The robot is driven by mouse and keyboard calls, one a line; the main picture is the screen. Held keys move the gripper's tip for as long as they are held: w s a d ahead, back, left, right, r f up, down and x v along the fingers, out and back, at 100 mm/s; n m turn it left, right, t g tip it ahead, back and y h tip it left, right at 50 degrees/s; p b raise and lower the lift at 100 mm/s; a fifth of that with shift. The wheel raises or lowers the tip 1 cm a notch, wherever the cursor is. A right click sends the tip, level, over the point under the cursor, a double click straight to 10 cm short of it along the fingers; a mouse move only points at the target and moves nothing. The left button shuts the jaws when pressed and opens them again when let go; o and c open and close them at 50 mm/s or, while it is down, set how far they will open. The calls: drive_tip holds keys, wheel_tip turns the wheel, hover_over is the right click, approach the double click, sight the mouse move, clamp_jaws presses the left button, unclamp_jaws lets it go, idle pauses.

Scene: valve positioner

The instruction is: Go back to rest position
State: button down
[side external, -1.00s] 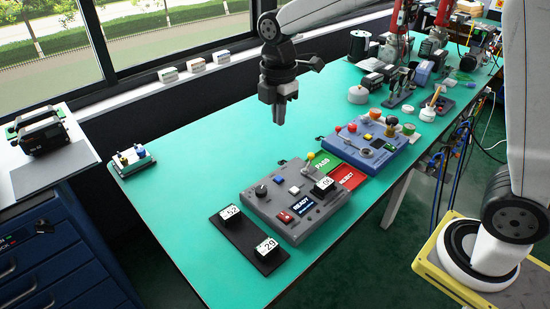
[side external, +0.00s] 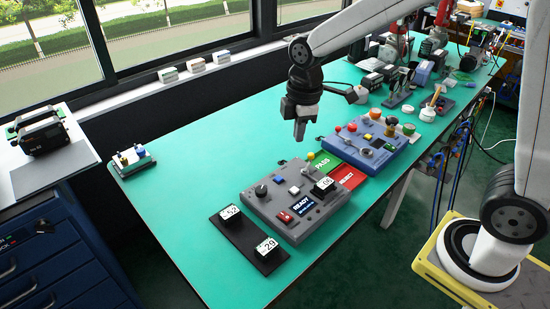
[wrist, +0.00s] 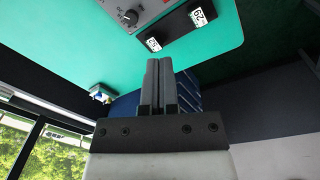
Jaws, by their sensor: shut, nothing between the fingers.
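My gripper (side external: 299,130) is shut and empty. It hangs fingers down above the green table (side external: 200,160), behind the grey control box (side external: 285,205) in the side view. In the wrist view the two fingers (wrist: 160,62) lie side by side against each other. The grey control box has a knob, buttons, a READY display and a block marked with a number on its right side. Part of this box also shows at the top of the wrist view (wrist: 150,8).
A black tray (side external: 238,246) with two numbered blocks lies left of the grey box. A blue control box (side external: 375,147) and green PASS and red REJECT pads (side external: 348,177) lie to its right. Valves and tools crowd the table's far end. The table's left middle is clear.

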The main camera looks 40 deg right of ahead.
drive_tip(key=s+d+f+m+t, duration=0.1)
drive_tip(key=s+d+f+m, duration=0.1)
drive_tip(key=s+m, duration=0.3)
drive_tip(key=s+d+f+m, duration=0.2)
drive_tip(key=s+f+m, duration=0.3)
drive_tip(key=s+m, duration=0.1)
drive_tip(key=shift+m+t, duration=0.4)
drive_tip(key=shift+m, duration=0.2)
drive_tip(key=c, duration=0.7)
unclamp_jaws()
drive_tip(key=shift+w, duration=0.15)
drive_tip(key=o, duration=0.3)
drive_tip(key=shift+w+a, duration=0.1)
drive_tip(key=shift+w, duration=0.1)
drive_tip(key=g, duration=0.3)
hover_over(281, 213)
wheel_tip(281, 213, down, 11)
drive_tip(key=shift+s+r, duration=0.1)
drive_tip(key=shift+r, duration=0.05)
drive_tip(key=shift+f, duration=3.9)
